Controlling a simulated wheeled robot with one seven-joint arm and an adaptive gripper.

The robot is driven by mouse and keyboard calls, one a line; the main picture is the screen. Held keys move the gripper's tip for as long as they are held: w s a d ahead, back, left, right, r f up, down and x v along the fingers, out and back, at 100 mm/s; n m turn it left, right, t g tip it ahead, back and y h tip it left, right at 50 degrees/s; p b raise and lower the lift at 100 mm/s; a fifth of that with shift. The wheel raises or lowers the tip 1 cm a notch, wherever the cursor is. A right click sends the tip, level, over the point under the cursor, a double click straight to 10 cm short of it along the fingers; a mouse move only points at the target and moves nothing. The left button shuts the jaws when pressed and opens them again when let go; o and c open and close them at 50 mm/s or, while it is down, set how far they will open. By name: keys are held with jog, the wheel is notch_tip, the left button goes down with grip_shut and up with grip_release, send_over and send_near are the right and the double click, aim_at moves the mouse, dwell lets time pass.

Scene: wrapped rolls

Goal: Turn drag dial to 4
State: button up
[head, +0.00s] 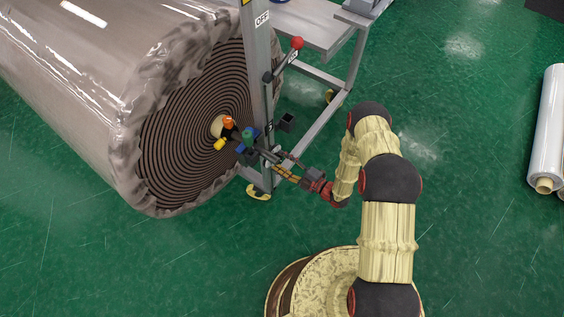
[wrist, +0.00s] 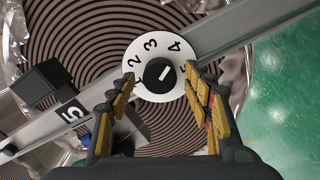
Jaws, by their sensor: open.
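The drag dial (wrist: 137,52) is a white disc on a grey metal post in the wrist view, with the numbers 2, 3 and 4 readable along its upper edge. Its round black knob (wrist: 156,80) has a short white mark slanting up and right, roughly towards the 4 side; its exact setting is unclear. My gripper (wrist: 160,84) is open, with one yellow-padded finger on each side of the knob. The fingertips overlap the disc's edges in view; I cannot tell whether they touch it. In the head view my gripper (head: 262,151) is at the post, and the dial face is not visible.
A red-knobbed lever (head: 296,43) is higher on the post. In the wrist view, a black block (wrist: 48,78) and a label 5 (wrist: 71,113) are left of the dial.

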jog(key=v, duration=1.2)
dwell(0.4)
